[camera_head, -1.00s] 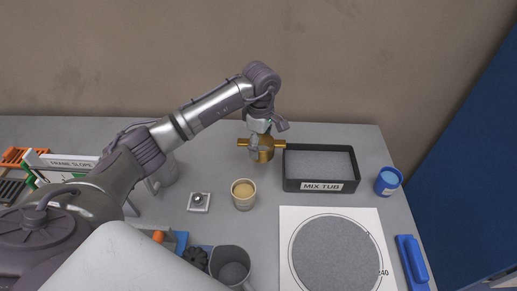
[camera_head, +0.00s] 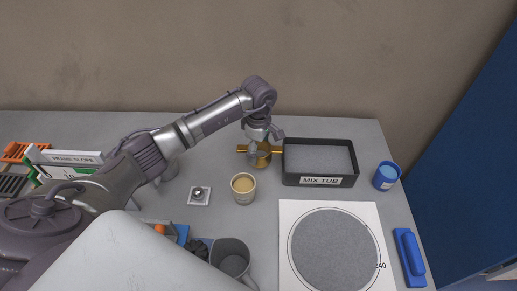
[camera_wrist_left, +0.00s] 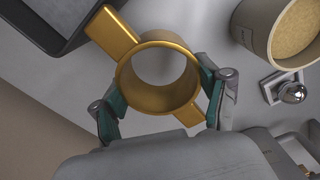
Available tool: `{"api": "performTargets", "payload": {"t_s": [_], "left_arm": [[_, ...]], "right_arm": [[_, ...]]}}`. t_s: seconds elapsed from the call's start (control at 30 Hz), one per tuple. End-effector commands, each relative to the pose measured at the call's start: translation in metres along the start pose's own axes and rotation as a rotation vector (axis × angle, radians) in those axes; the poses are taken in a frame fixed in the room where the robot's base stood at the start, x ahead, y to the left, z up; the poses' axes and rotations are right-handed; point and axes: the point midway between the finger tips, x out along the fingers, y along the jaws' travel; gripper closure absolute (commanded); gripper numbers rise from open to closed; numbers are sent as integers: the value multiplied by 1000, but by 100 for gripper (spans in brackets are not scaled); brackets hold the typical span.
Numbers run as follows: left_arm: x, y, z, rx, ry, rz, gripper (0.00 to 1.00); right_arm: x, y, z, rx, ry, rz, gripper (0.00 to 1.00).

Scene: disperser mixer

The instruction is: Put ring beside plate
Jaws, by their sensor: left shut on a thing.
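A gold ring (camera_head: 263,160) with two side handles is in the head view, just left of the mix tub; its right handle reaches close to the tub's wall. My left gripper (camera_head: 258,146) is shut on the ring. In the left wrist view the ring (camera_wrist_left: 160,98) sits between the two teal-padded fingers of the left gripper (camera_wrist_left: 163,98), its opening facing the camera. I cannot tell whether it touches the table. A round grey plate (camera_head: 335,250) lies on a white sheet at the front right. My right gripper is not in view.
The black mix tub (camera_head: 320,181) stands right of the ring. A tan cup (camera_head: 243,190) and a small square base with a knob (camera_head: 199,195) stand front left. A blue cup (camera_head: 386,176) and blue block (camera_head: 410,257) are at the right. A grey jug (camera_head: 232,258) is in front.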

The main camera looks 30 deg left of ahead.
Motion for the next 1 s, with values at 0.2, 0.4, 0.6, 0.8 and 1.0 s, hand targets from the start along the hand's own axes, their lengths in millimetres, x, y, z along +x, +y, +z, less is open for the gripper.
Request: {"api": "performTargets", "payload": {"t_s": [0.2, 0.4, 0.6, 0.8, 1.0], "left_arm": [[3, 0, 0, 0, -1, 2, 74], [3, 0, 0, 0, 0, 0, 1], [3, 0, 0, 0, 0, 0, 1], [-6, 0, 0, 0, -1, 1, 1], [-34, 2, -1, 1, 2, 8, 1]], "right_arm": [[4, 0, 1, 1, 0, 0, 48], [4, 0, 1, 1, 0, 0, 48], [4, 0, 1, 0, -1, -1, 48], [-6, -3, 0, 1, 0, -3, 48], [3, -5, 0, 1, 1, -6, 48]]}}
